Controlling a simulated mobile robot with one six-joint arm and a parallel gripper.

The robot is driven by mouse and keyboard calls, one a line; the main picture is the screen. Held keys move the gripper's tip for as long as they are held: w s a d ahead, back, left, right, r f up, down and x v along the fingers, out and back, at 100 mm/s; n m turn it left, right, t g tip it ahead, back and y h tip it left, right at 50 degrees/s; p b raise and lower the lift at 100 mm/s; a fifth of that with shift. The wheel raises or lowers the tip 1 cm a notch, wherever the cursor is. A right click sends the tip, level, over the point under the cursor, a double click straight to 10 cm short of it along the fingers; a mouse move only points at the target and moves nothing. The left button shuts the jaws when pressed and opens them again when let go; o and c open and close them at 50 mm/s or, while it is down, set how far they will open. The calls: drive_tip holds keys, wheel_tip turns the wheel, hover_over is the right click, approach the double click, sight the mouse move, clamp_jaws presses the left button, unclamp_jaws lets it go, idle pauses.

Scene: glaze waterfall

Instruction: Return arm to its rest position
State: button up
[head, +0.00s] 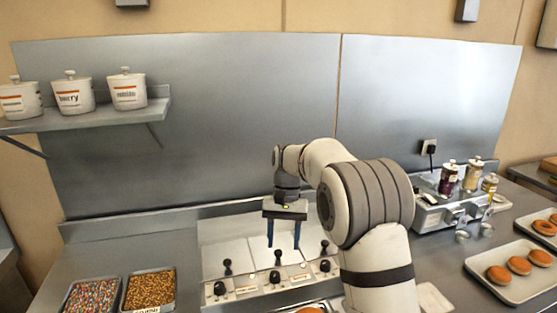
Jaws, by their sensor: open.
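My arm rises from the lower right of the head view and bends over to the left. My gripper (284,234) hangs from it, pointing down, with two blue fingers apart and nothing between them. It is above the glaze station (225,262), a metal unit with black-knobbed levers (275,281) along its front. The fingertips look to be above the station's pale surface; the exact gap cannot be told. My arm hides part of the counter to the right of the station.
Trays of sprinkles (92,297) and brown bits (150,291) sit at lower left. Labelled white canisters (73,93) stand on a wall shelf (85,119). At right are a metal dispenser with jars (447,213) and donut trays (502,290). A donut edge (310,310) shows below the station.

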drive_tip(key=s+d+r+t, duration=0.2)
drive_tip(key=s+d+r, duration=0.15)
drive_tip(key=s, duration=0.25)
drive_tip(key=s+d+r+t, duration=0.1)
drive_tip(key=s+d+r, duration=0.2)
drive_tip(key=s+d, duration=0.25)
drive_tip(key=s+d+f+t, duration=0.1)
drive_tip(key=s+d+t, duration=0.1)
drive_tip(key=s, duration=0.6)
drive_tip(key=s+d+f+n+t, duration=0.1)
drive_tip(key=s+d+f+t, duration=0.1)
drive_tip(key=s, duration=0.7)
drive_tip(key=shift+d+f+h, duration=0.15)
drive_tip(key=shift+d+h, duration=0.15)
drive_tip(key=shift+d, duration=0.25)
drive_tip(key=shift+c, duration=0.5)
